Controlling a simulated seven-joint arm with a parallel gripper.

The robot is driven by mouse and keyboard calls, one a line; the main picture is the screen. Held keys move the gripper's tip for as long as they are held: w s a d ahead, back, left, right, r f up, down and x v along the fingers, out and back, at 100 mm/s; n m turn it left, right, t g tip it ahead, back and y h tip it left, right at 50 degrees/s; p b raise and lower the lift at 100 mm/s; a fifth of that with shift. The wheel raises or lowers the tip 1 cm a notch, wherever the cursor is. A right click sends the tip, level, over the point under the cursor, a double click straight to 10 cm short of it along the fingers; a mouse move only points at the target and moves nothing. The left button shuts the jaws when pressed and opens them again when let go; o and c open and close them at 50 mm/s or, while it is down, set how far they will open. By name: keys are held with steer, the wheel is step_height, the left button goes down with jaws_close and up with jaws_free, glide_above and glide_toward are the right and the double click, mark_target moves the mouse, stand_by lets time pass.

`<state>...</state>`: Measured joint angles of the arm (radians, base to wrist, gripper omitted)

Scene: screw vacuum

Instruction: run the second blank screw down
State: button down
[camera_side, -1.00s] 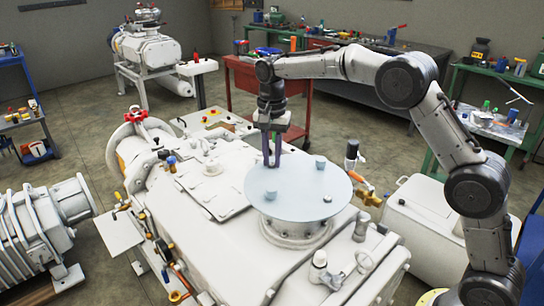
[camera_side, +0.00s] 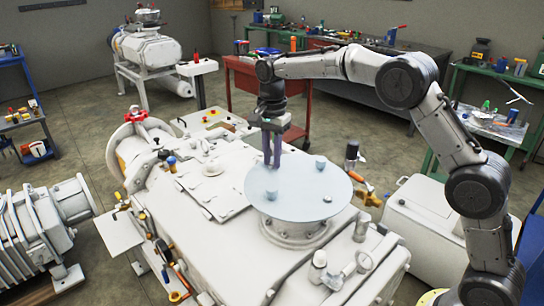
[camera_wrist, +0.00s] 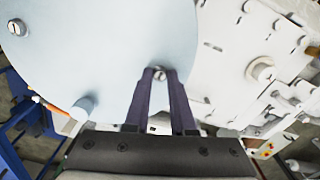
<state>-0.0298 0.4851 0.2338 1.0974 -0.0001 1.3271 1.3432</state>
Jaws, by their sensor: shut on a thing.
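The blank (camera_side: 298,180) is a pale blue round disc lying flat on a raised port of the white pump. My gripper (camera_side: 272,165) points straight down at the disc's back-left edge. In the wrist view my gripper (camera_wrist: 160,71) has its two dark fingers closed around a small silver screw (camera_wrist: 159,75) at the rim. In the side view the fingers hide this screw. Another silver screw (camera_side: 327,199) sits low at the disc's right front; a slotted screw head (camera_wrist: 17,27) shows in the wrist view. How deep the held screw sits cannot be told.
Pale raised knobs stand at the disc's front left (camera_side: 271,196) and back right (camera_side: 320,161). The white pump housing (camera_side: 190,240) surrounds the disc, with fittings and valves near it. Workbenches stand well behind.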

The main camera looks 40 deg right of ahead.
mark_target(272, 164)
steer(key=c, duration=0.7)
jaws_free()
steer(key=shift+c, duration=0.2)
step_height(272, 164, up, 14)
